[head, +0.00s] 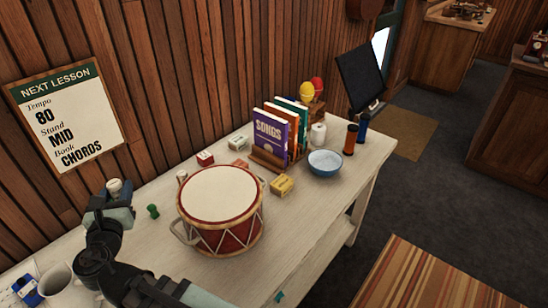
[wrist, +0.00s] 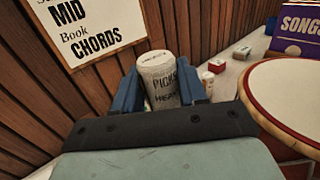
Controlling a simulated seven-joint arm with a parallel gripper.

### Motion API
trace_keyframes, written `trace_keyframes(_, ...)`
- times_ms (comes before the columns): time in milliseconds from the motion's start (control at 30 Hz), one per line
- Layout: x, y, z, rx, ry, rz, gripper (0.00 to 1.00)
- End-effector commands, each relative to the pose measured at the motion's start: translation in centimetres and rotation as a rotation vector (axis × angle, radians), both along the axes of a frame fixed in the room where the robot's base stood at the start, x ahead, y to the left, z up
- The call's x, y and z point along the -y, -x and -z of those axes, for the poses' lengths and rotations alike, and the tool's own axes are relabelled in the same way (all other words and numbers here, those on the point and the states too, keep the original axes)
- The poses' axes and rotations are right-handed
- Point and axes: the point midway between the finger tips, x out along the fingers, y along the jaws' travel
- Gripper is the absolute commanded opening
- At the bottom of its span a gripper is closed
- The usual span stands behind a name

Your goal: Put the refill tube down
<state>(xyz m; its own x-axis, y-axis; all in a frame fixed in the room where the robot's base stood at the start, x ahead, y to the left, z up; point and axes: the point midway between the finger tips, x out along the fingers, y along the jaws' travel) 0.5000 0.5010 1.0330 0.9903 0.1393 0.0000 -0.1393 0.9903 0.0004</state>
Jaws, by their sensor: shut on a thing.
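My gripper (wrist: 160,84) is shut on the refill tube (wrist: 160,80), a whitish cylinder lettered "PICKS" and, partly hidden, what seems to be "HEAVY". The blue fingers clasp it from both sides, and its top stands clear of them. The dark gripper body hides its lower end. In the head view my gripper (head: 116,203) is near the wood wall at the left, with the tube's pale top (head: 114,185) showing above it. The tube looks roughly upright. I cannot tell its height above the white table (head: 310,218).
A red drum (head: 221,200) stands right of my gripper, with a green peg (head: 153,211) between them. Small boxes, songbooks (head: 271,135) and a blue bowl (head: 325,163) are farther right. A mug (head: 56,283) is at lower left. The table's front right is mostly clear.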

Motion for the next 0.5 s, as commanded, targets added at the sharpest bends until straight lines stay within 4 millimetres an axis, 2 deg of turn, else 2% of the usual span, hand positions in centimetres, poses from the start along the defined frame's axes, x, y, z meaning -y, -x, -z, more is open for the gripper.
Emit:
trace_keyframes(167,1.4,-1.5,0.0,0.000,0.000,0.031,0.12)
trace_keyframes(267,3.2,-3.3,0.0,0.000,0.000,0.068,0.12)
trace_keyframes(500,8.9,-8.3,0.2,-0.002,0.002,0.181,0.12)
